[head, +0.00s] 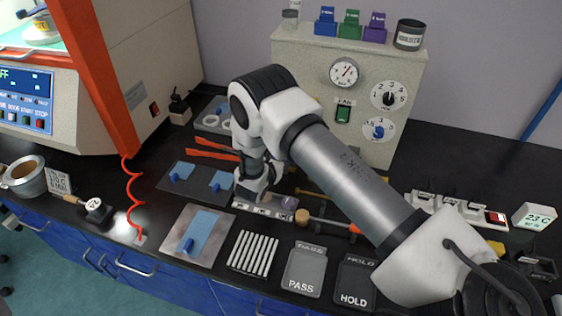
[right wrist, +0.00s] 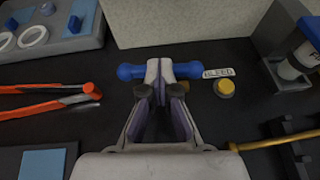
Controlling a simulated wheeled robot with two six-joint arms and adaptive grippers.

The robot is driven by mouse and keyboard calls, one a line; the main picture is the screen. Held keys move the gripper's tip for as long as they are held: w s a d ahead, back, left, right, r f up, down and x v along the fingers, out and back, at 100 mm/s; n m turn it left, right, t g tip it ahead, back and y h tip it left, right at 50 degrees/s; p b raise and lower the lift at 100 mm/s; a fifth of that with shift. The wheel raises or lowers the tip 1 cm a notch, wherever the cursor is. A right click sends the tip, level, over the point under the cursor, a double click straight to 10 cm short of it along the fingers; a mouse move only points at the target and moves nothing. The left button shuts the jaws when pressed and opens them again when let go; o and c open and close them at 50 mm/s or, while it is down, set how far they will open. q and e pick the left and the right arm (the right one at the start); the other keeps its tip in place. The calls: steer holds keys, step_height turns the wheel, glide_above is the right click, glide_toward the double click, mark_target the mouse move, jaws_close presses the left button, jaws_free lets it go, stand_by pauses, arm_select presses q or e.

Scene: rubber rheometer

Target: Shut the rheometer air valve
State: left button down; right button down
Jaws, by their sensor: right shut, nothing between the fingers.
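The air valve's blue bar handle (right wrist: 130,72) lies crosswise in the right wrist view, beside a label reading BLEED (right wrist: 218,72). My right gripper (right wrist: 161,70) is shut and empty. Its closed fingertips are in front of the middle of the blue bar and hide that part; I cannot tell whether they touch it. In the head view my right arm reaches across the bench and its wrist hides the valve. My left gripper is in neither view.
A yellow knob (right wrist: 225,88) sits just right of the bar. Orange-handled tongs (right wrist: 50,88) lie to the left. The beige control panel (head: 300,55) stands behind. PASS (head: 304,270) and HOLD (head: 355,285) trays lie at the front edge.

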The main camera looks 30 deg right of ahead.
steer(key=m+g+b, duration=0.3)
steer(key=g+b, duration=0.1)
steer(key=b, duration=0.2)
steer(key=w+f+m+g+h+b, duration=0.1)
steer(key=m+g+b, duration=0.3)
steer(key=b, duration=0.1)
steer(key=w+m+g+b, duration=0.1)
steer(key=m+g+b, duration=0.3)
steer(key=b, duration=0.2)
steer(key=shift+f+h+b, duration=0.3)
steer(key=shift+f, duration=0.1)
steer(key=c, duration=1.8)
jaws_free()
steer(key=shift+r+g, duration=0.3)
steer(key=o, duration=1)
steer(key=shift+s+r, duration=0.1)
steer(key=o, duration=0.7)
steer(key=shift+d, duration=0.35)
steer(key=shift+o, duration=0.5)
steer(key=shift+d+f, duration=0.2)
steer(key=shift+d, duration=0.05)
steer(key=shift+a+r, duration=0.25)
steer(key=shift+a, duration=0.05)
steer(key=shift+w, duration=0.2)
